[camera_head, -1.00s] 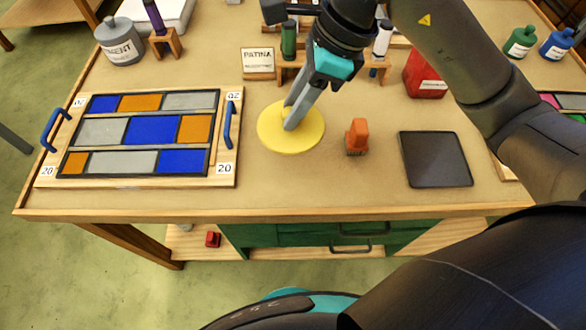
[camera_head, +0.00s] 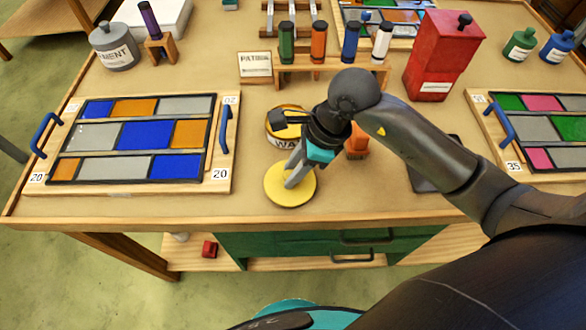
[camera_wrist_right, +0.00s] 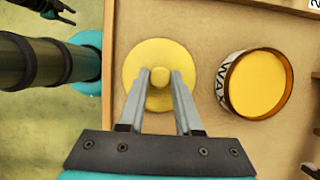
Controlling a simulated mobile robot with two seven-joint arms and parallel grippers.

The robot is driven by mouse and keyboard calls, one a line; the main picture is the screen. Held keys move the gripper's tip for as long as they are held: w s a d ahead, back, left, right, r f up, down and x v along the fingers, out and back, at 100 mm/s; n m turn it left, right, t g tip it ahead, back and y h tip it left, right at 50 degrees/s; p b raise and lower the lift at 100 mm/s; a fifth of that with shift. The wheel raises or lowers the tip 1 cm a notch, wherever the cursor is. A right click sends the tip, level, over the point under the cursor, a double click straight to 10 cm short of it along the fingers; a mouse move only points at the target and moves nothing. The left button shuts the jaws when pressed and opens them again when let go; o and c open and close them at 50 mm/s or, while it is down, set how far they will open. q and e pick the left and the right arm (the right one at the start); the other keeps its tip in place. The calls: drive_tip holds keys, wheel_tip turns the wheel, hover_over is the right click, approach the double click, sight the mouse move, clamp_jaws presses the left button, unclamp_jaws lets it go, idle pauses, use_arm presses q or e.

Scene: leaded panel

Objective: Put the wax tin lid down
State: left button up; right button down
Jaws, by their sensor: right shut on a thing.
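My right gripper (camera_head: 291,182) is shut on the small knob of the round yellow wax tin lid (camera_head: 281,197). The lid is at the table's front edge area, knob up and roughly level. I cannot tell whether its underside touches the table. In the right wrist view the lid (camera_wrist_right: 138,60) is between and beyond the fingers (camera_wrist_right: 160,77). The open wax tin (camera_head: 280,136), with yellow wax inside, stands just behind the lid, partly hidden by my wrist. It also shows in the right wrist view (camera_wrist_right: 258,84). Dark jaws (camera_wrist_right: 52,10), apparently my left gripper, show at that view's top left.
A leaded panel (camera_head: 224,184) on a board lies left of the lid. An orange object (camera_head: 357,150) and a dark pad (camera_head: 424,180) are to the right, partly behind my arm. A bottle rack (camera_head: 330,68) and red canister (camera_head: 437,65) stand behind. The front edge (camera_head: 120,224) is near.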

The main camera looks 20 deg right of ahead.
drive_tip(key=shift+f, duration=0.2)
drive_tip(key=c, duration=0.6)
unclamp_jaws()
drive_tip(key=shift+r, duration=0.1)
drive_tip(key=shift+d+r, duration=0.1)
drive_tip(key=shift+r, duration=0.2)
drive_tip(key=p+v, duration=0.1)
drive_tip(key=v, duration=1)
drive_tip(key=shift+r+p, duration=0.25)
drive_tip(key=shift+p, duration=0.1)
drive_tip(key=shift+s+d, duration=0.1)
drive_tip(key=shift+d, duration=0.05)
